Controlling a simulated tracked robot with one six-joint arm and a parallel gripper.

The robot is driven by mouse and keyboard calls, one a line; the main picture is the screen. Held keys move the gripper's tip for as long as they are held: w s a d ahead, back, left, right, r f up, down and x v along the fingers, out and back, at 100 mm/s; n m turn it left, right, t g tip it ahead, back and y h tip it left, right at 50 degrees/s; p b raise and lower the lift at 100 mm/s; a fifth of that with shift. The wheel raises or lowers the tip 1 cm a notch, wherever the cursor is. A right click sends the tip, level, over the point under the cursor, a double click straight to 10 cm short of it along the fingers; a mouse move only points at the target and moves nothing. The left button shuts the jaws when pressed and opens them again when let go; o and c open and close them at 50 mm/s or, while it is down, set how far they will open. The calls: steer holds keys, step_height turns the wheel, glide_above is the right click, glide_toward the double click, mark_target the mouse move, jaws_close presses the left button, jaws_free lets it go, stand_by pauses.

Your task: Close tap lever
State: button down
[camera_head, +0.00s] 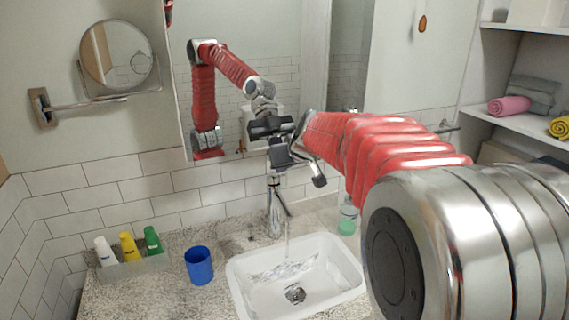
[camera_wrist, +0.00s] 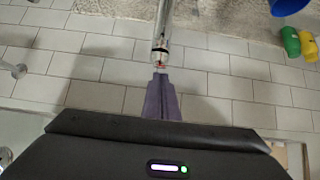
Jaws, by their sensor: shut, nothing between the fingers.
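The chrome tap (camera_head: 274,207) stands behind the white sink (camera_head: 247,285), and a thin stream of water (camera_head: 287,243) seems to fall from its spout into the basin. The tap's top lies under my gripper, so its lever is hard to make out in the head view. My gripper (camera_head: 277,168) is just above the tap. In the wrist view, my gripper's fingers (camera_wrist: 160,76) are shut and empty, in line with the tap (camera_wrist: 162,38) and very close to its end. I cannot tell whether they touch it.
A blue cup (camera_head: 199,265) and a holder (camera_head: 133,270) with white, yellow and green bottles stand left of the sink. A clear bottle with green liquid (camera_head: 347,226) stands at its right. The mirror (camera_head: 310,60) and tiled wall are close behind the tap. Towel shelves (camera_head: 525,124) are at right.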

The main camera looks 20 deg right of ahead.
steer(key=shift+w+f, duration=0.35)
steer(key=shift+w, duration=0.05)
